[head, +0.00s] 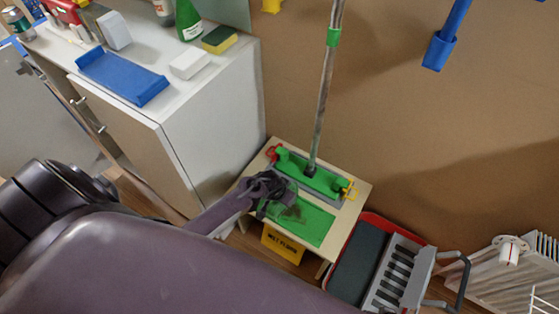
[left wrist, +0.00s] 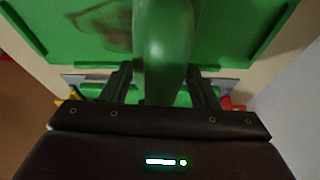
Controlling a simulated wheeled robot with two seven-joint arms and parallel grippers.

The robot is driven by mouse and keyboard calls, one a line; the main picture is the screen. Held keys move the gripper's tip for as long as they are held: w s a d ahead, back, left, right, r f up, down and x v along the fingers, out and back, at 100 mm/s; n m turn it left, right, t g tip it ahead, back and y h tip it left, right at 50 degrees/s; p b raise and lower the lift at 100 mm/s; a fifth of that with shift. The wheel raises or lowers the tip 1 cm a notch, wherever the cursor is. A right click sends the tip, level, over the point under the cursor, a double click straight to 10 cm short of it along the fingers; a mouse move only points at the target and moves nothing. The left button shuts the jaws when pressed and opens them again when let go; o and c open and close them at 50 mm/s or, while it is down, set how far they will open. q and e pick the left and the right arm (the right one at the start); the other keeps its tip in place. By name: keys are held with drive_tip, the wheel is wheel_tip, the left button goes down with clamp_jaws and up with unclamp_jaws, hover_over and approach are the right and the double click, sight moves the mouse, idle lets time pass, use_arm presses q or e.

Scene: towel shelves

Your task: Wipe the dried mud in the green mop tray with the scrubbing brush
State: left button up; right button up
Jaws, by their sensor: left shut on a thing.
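The green mop tray (head: 317,226) lies on a small pale wooden table beside the white cabinet. In the left wrist view the tray (left wrist: 235,30) fills the upper part, and a brown patch of dried mud (left wrist: 112,27) marks its floor left of the brush. My left gripper (head: 266,193) is over the tray's near left part. It is shut on the green scrubbing brush (left wrist: 163,50), whose handle runs up between the fingers. The brush's bristles are hidden, so I cannot tell whether they touch the tray. My right gripper is not in view.
A mop (head: 320,110) stands upright at the tray's back. A yellow wet-floor sign (head: 282,245) is below the table's front. A red-edged mop bucket (head: 350,268) stands close right. The white cabinet (head: 215,125) closes the left side; a blue dustpan (head: 122,77) lies on top.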

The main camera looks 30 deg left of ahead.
use_arm(q)
drive_tip(key=shift+s+d, duration=0.15)
drive_tip(key=shift+d, duration=1.8)
drive_tip(key=shift+d+p, duration=0.6)
drive_tip(key=shift+d, duration=2.45)
drive_tip(key=shift+s+p, duration=0.35)
drive_tip(key=shift+s, duration=0.2)
drive_tip(key=shift+s+a, duration=0.1)
drive_tip(key=shift+a+p, duration=0.55)
drive_tip(key=shift+a, duration=1.4)
drive_tip(key=shift+a+p, duration=0.4)
drive_tip(key=shift+a, duration=1.35)
drive_tip(key=shift+w+a+f, duration=0.1)
drive_tip(key=shift+a, duration=0.95)
drive_tip(key=shift+w+a, duration=0.1)
drive_tip(key=shift+a, duration=2.7)
drive_tip(key=shift+a+p, duration=0.1)
drive_tip(key=shift+p, duration=0.25)
drive_tip(key=shift+d+p, duration=0.35)
drive_tip(key=shift+d, duration=1.55)
drive_tip(key=shift+s+d, duration=0.2)
drive_tip(key=shift+d, duration=5.65)
